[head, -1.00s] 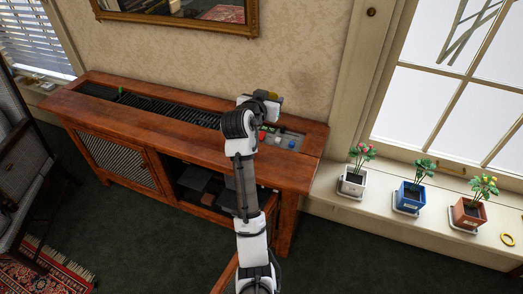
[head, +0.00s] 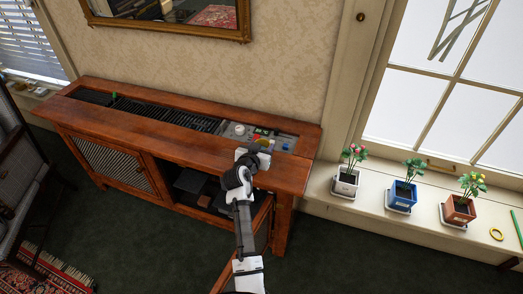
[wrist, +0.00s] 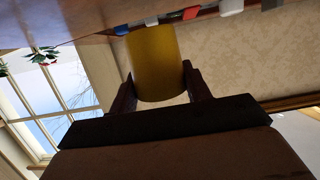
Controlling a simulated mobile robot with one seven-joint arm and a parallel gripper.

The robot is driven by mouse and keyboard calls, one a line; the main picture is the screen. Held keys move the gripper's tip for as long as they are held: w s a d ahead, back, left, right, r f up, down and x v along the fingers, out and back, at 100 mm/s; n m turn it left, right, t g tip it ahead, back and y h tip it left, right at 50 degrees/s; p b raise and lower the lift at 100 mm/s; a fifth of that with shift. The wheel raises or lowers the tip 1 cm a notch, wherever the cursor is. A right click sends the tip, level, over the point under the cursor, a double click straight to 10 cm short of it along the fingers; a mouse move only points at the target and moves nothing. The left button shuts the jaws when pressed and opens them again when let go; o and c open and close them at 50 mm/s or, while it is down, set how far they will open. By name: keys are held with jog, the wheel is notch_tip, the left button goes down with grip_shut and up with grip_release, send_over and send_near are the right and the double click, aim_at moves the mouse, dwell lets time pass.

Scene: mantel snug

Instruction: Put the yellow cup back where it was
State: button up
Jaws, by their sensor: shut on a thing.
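My gripper (wrist: 157,84) is shut on the yellow cup (wrist: 155,62), with one finger on each side of it in the wrist view. In the head view my gripper (head: 262,147) is over the front right part of the wooden cabinet's top (head: 200,148). Only a small yellow patch of the cup (head: 266,142) shows there. I cannot tell whether the cup touches the cabinet.
A grey recess at the cabinet's right end holds a white round thing (head: 239,130), a blue thing (head: 286,146) and red things. A dark grille (head: 170,113) runs left of it. Potted plants, white (head: 346,182), blue (head: 402,195) and terracotta (head: 460,208), line the windowsill.

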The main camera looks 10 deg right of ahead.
jog(key=shift+f, duration=1.15)
jog(key=shift+f, duration=0.2)
jog(key=o, duration=1)
jog(key=shift+o, duration=0.2)
jog(key=shift+r, duration=0.1)
jog(key=shift+r, duration=0.15)
jog(key=shift+s+a, duration=0.2)
jog(key=shift+s, duration=0.05)
jog(key=b+v, duration=0.2)
jog(key=v, duration=0.9)
jog(key=shift+r, duration=0.2)
